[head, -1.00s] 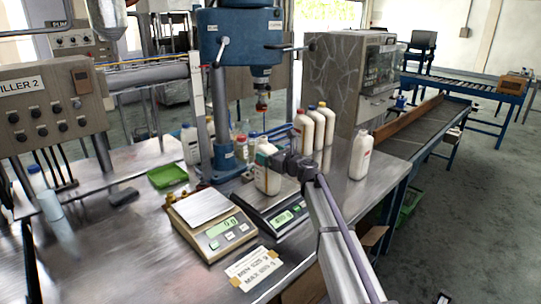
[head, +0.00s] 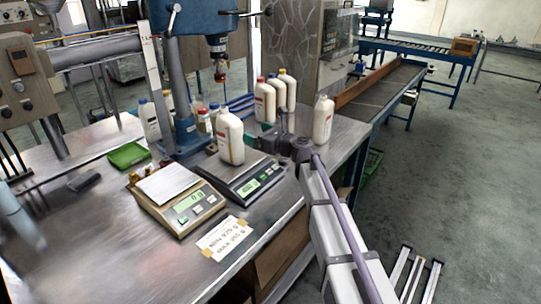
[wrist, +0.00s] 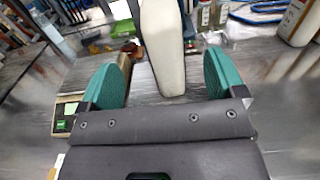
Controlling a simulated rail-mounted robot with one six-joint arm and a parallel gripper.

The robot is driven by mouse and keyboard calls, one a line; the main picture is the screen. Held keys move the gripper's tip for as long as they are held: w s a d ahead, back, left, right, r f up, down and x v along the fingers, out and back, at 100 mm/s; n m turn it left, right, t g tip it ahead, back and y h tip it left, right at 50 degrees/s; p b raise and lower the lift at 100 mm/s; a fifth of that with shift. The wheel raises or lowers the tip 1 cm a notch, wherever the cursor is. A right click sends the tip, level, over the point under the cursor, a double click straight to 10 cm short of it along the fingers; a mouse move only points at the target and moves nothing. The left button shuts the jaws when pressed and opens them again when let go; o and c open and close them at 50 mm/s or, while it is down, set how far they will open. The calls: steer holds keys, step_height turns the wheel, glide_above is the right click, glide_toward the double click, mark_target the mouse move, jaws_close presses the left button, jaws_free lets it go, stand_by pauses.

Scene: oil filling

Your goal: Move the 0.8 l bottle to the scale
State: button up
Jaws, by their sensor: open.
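A white bottle (head: 231,140) stands upright on the right-hand dark scale (head: 249,182), whose green display is lit. My gripper (head: 268,143) is just right of this bottle in the head view. In the wrist view my green-padded fingers (wrist: 160,78) are spread open, with the white bottle (wrist: 163,45) ahead between them and gaps on both sides. Its upper part is cut off there. A second, lighter scale (head: 190,207) stands to the left with a pale plate on top. I cannot read the bottle's volume.
Several white bottles (head: 265,100) stand behind, and one (head: 323,120) stands at the right table edge. A blue drill-like column machine (head: 185,100) rises behind the scales. A green tray (head: 128,155) and a paper label (head: 222,238) lie on the metal table.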

steer(key=s+d+f+n+g+h, duration=0.25)
steer(key=s+f+n, duration=0.25)
steer(key=s+n, duration=0.3)
steer(key=s+d+f+n+g+h, duration=0.25)
steer(key=s+f+n, duration=0.25)
steer(key=s, duration=0.4)
steer(key=s+d+f+n+g+h, duration=0.2)
steer(key=s+f+n+g+h, duration=0.15)
steer(key=s+n, duration=0.45)
steer(key=s+d+f+n+g+h, duration=0.3)
steer(key=s+d+f+n+h, duration=0.15)
steer(key=s+d, duration=0.55)
step_height(320, 180, up, 8)
steer(key=s+p, duration=0.1)
steer(key=p, duration=0.6)
steer(key=shift+a+n+h, duration=0.3)
steer(key=shift+a+n, duration=0.05)
steer(key=shift+a, duration=0.1)
